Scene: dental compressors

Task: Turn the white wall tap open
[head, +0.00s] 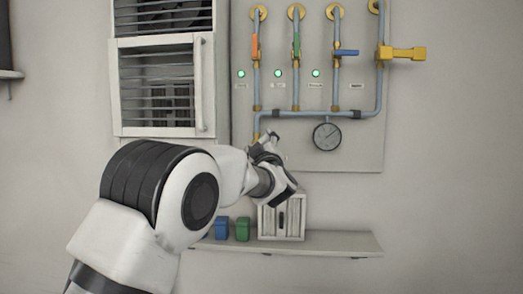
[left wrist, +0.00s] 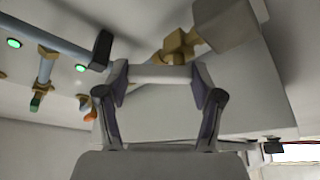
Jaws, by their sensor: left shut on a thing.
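The white wall tap's handle (left wrist: 158,74) shows in the left wrist view as a pale bar lying across between my two fingertips, in front of a brass fitting (left wrist: 182,45). My left gripper (head: 267,143) is shut on this handle, one finger at each end of it. In the head view the gripper is at the lower left of the pipe panel, below the horizontal pipe, and it hides most of the tap. How far the handle is turned cannot be told. My right gripper is in neither view.
Orange (head: 255,46), green (head: 296,45), blue (head: 347,52) and yellow (head: 403,54) levers sit on the pipes above. A round gauge (head: 327,136) is right of my gripper. Below, a shelf (head: 335,241) bears a white box (head: 283,219) and small blue and green containers.

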